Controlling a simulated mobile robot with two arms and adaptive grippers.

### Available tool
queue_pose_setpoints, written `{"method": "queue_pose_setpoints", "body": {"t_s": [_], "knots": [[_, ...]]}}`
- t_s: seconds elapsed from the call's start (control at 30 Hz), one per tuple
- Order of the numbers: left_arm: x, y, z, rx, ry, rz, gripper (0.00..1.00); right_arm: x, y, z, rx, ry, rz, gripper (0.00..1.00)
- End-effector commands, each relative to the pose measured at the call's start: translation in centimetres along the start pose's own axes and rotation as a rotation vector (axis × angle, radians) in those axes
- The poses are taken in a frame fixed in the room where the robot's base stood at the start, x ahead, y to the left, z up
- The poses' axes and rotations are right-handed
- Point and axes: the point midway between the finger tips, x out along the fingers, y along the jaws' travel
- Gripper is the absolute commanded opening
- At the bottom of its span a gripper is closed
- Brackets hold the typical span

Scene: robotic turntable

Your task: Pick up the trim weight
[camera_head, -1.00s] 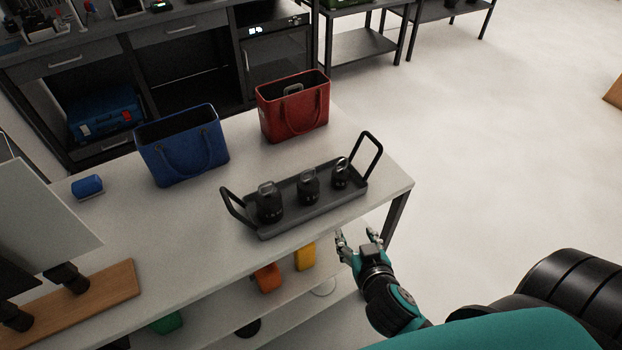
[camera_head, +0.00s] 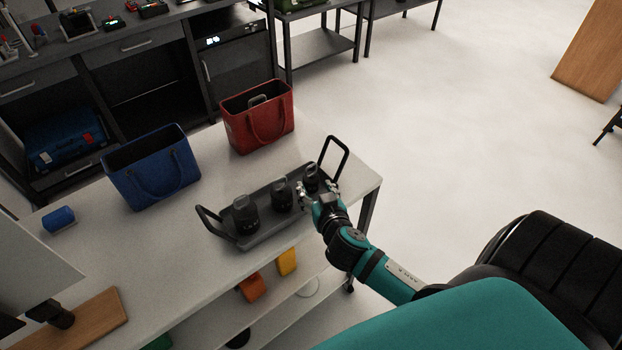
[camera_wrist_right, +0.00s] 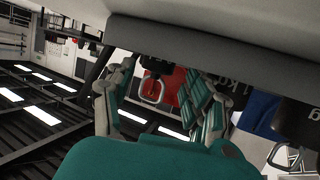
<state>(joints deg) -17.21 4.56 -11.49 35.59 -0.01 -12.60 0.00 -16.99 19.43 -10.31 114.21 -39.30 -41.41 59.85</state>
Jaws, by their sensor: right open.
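Three black weights with grey loop handles stand in a row in a dark grey tray (camera_head: 262,241) on the white table: left (camera_head: 245,215), middle (camera_head: 281,195) and right (camera_head: 311,177), the smallest. Which one is the trim weight is not readable. My right gripper (camera_head: 318,192) is open at the tray's right front edge, beside the right weight and partly in front of it. In the right wrist view, which looks upside down, the open fingers (camera_wrist_right: 165,100) spread to either side of a small weight's handle (camera_wrist_right: 152,92), with no clear contact. My left gripper is out of view.
A tall black tray handle (camera_head: 335,143) rises just behind my right gripper. A red bag (camera_head: 258,122) with a grey handle inside and a blue bag (camera_head: 152,170) stand behind the tray. A blue object (camera_head: 58,219) lies far left.

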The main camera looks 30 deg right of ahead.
Motion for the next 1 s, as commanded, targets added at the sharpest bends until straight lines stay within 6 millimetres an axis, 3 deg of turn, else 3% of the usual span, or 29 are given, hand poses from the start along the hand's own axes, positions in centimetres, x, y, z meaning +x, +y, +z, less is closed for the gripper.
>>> {"method": "queue_pose_setpoints", "body": {"t_s": [0.4,0.7,1.0], "knots": [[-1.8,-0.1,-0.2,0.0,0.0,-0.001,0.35,4.8,0.1,-0.5,-0.001,0.0,-0.001,0.54],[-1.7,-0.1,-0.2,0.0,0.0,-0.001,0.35,5.3,0.2,-0.4,-0.001,-0.001,-0.001,0.54],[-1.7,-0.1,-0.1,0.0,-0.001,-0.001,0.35,5.3,0.2,-0.4,-0.001,-0.001,0.0,0.17]]}}
